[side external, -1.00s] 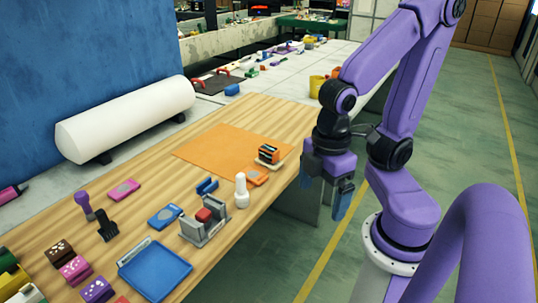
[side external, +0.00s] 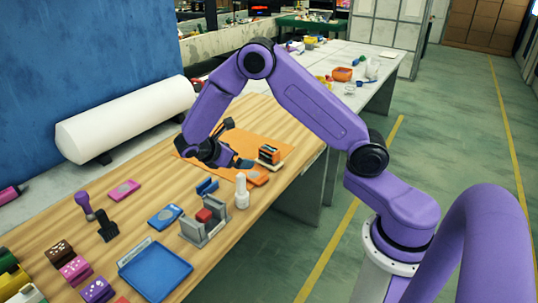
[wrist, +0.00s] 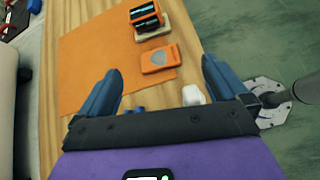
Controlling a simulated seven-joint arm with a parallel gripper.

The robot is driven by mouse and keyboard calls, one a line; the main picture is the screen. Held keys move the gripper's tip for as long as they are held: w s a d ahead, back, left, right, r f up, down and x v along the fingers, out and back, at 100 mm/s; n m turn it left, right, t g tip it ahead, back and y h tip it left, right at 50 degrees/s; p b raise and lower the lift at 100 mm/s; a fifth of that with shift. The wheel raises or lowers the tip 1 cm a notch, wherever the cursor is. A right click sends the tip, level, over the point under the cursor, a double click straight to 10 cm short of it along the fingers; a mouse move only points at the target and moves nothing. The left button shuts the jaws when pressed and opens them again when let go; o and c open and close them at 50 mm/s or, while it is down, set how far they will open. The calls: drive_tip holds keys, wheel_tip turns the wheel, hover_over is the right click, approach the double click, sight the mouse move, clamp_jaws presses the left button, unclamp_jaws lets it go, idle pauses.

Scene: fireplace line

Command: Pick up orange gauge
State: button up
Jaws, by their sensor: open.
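The orange gauge, a small flat orange plate with a grey marking, lies on the wooden bench beside the orange mat in the side view (side external: 257,179). In the wrist view the gauge (wrist: 158,61) lies beyond and between the fingers, below the orange-and-black block. My gripper (side external: 236,145) is over the orange mat, left of the gauge in the side view. Its blue fingers are spread in the wrist view (wrist: 160,68), with nothing held between them. The gap between gripper and gauge is hard to judge.
An orange-and-black block (side external: 269,154) on a pale base stands close behind the gauge. A white bottle-shaped piece (side external: 241,192), a blue piece (side external: 207,186) and a grey fixture (side external: 204,222) stand nearby. The orange mat (side external: 245,143) has bare surface. A white roll (side external: 125,118) lies at the back.

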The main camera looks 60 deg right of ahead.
sight(268, 149)
drive_tip(key=w+d+f+h, duration=0.1)
drive_tip(key=d+f, duration=0.2)
drive_tip(key=d, duration=0.3)
drive_tip(key=w+d+f, duration=0.1)
drive_tip(key=d+f, duration=0.2)
drive_tip(key=d, duration=0.3)
drive_tip(key=w+d+f+n+g+h, duration=0.1)
drive_tip(key=d+f, duration=0.3)
drive_tip(key=d, duration=0.2)
drive_tip(key=shift+d+h, duration=0.3)
drive_tip(key=shift+d, duration=0.05)
drive_tip(key=shift+s+x, duration=0.15)
drive_tip(key=shift+x, duration=1.2)
drive_tip(key=shift+s+x, duration=0.15)
drive_tip(key=shift+x, duration=1.2)
drive_tip(key=shift+r, duration=0.15)
drive_tip(key=c, duration=1)
drive_tip(key=shift+r, duration=0.15)
